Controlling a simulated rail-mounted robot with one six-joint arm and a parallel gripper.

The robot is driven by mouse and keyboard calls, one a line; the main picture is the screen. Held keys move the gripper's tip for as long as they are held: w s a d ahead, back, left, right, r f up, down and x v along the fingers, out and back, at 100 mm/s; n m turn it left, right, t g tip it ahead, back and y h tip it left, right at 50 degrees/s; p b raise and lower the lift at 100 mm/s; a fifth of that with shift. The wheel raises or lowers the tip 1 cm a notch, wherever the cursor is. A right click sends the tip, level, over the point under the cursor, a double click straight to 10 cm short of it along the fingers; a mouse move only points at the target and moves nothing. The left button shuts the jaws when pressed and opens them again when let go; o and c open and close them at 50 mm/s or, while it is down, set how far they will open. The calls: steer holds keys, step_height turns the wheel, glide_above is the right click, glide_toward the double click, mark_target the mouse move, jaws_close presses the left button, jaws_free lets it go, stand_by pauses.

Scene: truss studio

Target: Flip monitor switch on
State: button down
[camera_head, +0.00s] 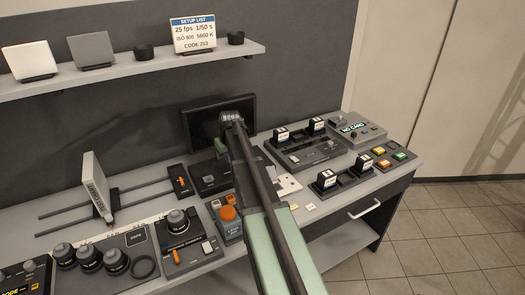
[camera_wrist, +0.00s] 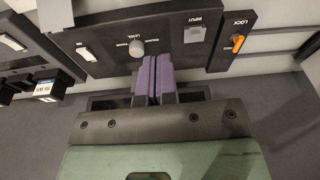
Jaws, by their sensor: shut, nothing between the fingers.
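The monitor (camera_head: 203,125) stands dark against the back wall, partly hidden by my arm. A black control panel (camera_head: 209,180) lies in front of it, partly covered by my arm. In the wrist view the panel (camera_wrist: 115,18) carries a white switch (camera_wrist: 87,53), a grey knob (camera_wrist: 137,47) and a pale button marked INPUT (camera_wrist: 195,35). I cannot tell the switch's position. In the head view the fingertips are hidden.
A LOCK plate with an orange lever (camera_wrist: 238,43) sits right of the panel. Upright black-and-white blocks (camera_wrist: 48,88) stand at the left. A shelf (camera_head: 130,68) runs above the desk.

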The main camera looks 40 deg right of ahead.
steer(key=w+d, duration=0.2)
steer(key=d, duration=0.8)
steer(key=w+d, duration=0.2)
steer(key=d, duration=0.8)
steer(key=shift+w+d+m+t, duration=0.15)
steer(key=shift+w+m+t, duration=0.15)
steer(key=shift+t, duration=0.1)
steer(key=b+x, duration=0.4)
steer(key=s+b+x, duration=0.1)
steer(key=b+x, duration=0.8)
steer(key=shift+s+d+f+b, duration=0.15)
steer(key=shift+f+b, duration=0.25)
steer(key=shift+f, duration=0.2)
